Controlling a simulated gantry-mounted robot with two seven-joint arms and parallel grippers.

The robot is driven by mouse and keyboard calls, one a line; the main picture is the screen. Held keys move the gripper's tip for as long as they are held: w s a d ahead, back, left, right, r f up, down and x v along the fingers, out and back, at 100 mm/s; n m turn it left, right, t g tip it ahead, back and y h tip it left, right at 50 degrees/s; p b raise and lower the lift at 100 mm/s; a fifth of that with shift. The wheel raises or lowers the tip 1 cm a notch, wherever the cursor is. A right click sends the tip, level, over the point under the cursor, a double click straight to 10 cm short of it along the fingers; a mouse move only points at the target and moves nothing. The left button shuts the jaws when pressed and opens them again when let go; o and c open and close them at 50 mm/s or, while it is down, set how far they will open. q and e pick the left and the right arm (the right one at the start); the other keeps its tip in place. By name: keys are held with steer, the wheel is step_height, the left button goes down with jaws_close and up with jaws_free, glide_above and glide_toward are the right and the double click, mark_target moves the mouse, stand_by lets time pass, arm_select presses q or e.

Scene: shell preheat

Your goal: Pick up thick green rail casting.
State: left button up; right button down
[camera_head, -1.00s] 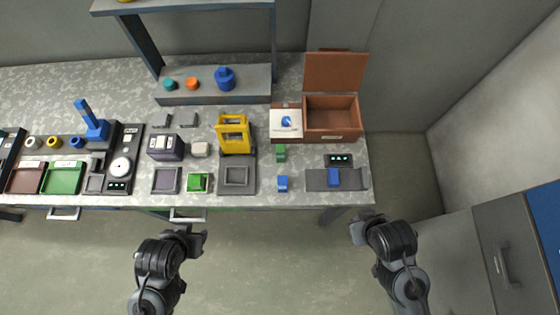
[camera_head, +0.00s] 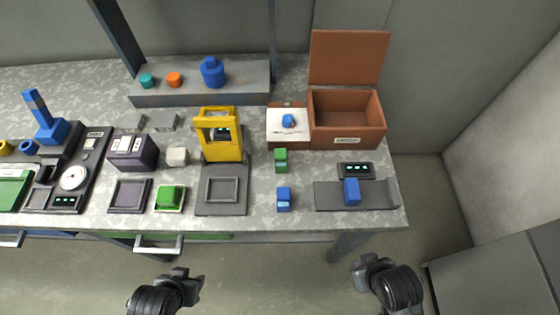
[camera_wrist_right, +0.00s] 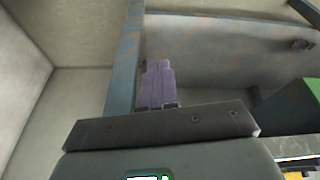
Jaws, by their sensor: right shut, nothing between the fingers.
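A small green block (camera_head: 281,160) stands on the bench between the yellow frame and the open box. A wider green block (camera_head: 170,197) sits on a small pale-edged tray at the front of the bench. I cannot tell for sure which is the thick rail casting. My left gripper (camera_head: 190,284) is in front of the bench, below the drawer handle, apart from both; its jaw opening does not show clearly. My right gripper (camera_head: 366,264) is in front of the bench's right end, shut and empty, away from both. No green block can be made out for certain in the right wrist view.
A yellow frame (camera_head: 219,134) stands behind a grey fixture. Blue blocks stand at the front (camera_head: 284,199) and on a grey plate (camera_head: 328,196). An open brown box (camera_head: 347,137) is at the back right. A drawer handle (camera_head: 158,246) sticks out at the front.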

steer(key=shift+r, duration=0.1)
stand_by(0.3)
steer(key=c, duration=0.7)
jaws_free()
